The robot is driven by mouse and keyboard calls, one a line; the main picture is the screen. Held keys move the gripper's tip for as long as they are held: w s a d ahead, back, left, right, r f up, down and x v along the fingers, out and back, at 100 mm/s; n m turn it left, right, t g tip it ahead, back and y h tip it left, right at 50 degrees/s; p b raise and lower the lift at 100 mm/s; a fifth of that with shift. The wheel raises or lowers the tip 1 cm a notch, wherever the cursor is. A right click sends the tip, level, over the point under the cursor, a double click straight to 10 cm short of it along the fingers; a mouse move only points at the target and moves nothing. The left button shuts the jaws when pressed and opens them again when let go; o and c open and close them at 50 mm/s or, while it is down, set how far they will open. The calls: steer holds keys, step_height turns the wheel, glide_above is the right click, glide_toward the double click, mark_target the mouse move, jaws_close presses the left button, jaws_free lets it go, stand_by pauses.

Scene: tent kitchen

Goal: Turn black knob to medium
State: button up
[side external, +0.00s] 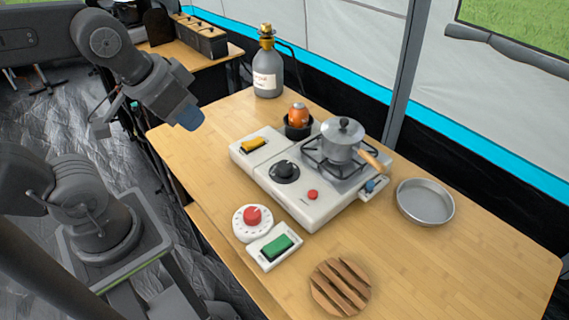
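The black knob (284,170) sits on a dark round dial on the front of the white camping stove (318,209). Its pointer and dial marks are too small to read. A red button (312,195) is on the same panel, to the right of the knob. My gripper (101,128) is at the upper left, off the table's left edge and well away from the knob. It is small and partly hidden by my wrist, so I cannot tell whether its fingers are open or shut.
A lidded pot (342,139) stands on the burner, its wooden handle pointing right. A red-knobbed dial (251,216), a green switch (277,246) and a slatted wooden trivet (340,287) lie in front. A gas bottle (267,73) stands behind; a metal pan (425,202) lies right.

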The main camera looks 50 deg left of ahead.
mark_target(283, 164)
steer(key=shift+o, duration=0.7)
steer(key=shift+w+m, duration=0.3)
steer(key=shift+w, duration=0.1)
steer(key=o, duration=0.6)
steer(key=w+f+m+g, duration=0.1)
steer(key=w+m+g, duration=0.1)
steer(key=w+m, duration=0.4)
steer(key=w, duration=0.2)
steer(key=shift+w+f+m, duration=0.3)
steer(key=shift+f+m, duration=0.05)
steer(key=shift+m, duration=0.05)
steer(key=o, duration=0.4)
steer(key=w+f+m+g, duration=0.1)
steer(key=w+f+m, duration=0.1)
steer(key=w, duration=0.1)
steer(key=w+f+m+g, duration=0.1)
steer(key=w+f+m, duration=0.4)
steer(key=w, duration=0.1)
steer(key=shift+d+f+m+g, duration=0.2)
steer(key=shift+d+m+g, duration=0.05)
steer(key=shift+m+g, duration=0.15)
steer(key=shift+m, duration=0.3)
steer(key=f, duration=0.4)
steer(key=w+f, duration=0.1)
steer(key=f, duration=0.9)
steer(key=shift+w+f, duration=0.15)
steer(key=shift+f, duration=0.1)
steer(key=c, duration=0.9)
